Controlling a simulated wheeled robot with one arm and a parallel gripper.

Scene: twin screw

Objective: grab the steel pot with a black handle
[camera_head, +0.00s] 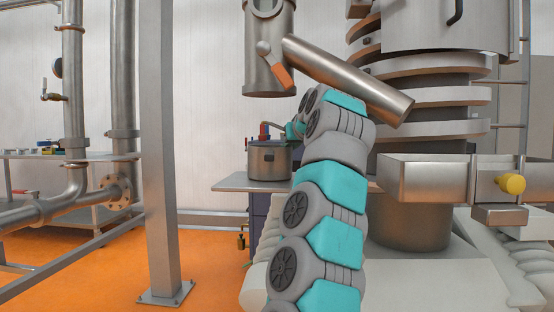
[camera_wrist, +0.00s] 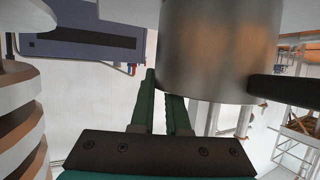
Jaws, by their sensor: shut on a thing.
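In the wrist view the pot (camera_wrist: 218,50) fills the upper middle, and a black handle (camera_wrist: 285,88) sticks out to the right. My gripper (camera_wrist: 161,86) has its two green fingers at the pot's edge, away from that handle, and is shut on the pot. The exact grip spot is hard to see. In the head view my arm hides much of the gripper.
The grey table (camera_head: 228,183) holds the pot. A steel pipe (camera_head: 350,78) slants above my arm. A large steel column (camera_head: 415,200) stands close on the right, with a tray (camera_head: 425,180) jutting out. A grey post (camera_head: 163,150) stands at left.

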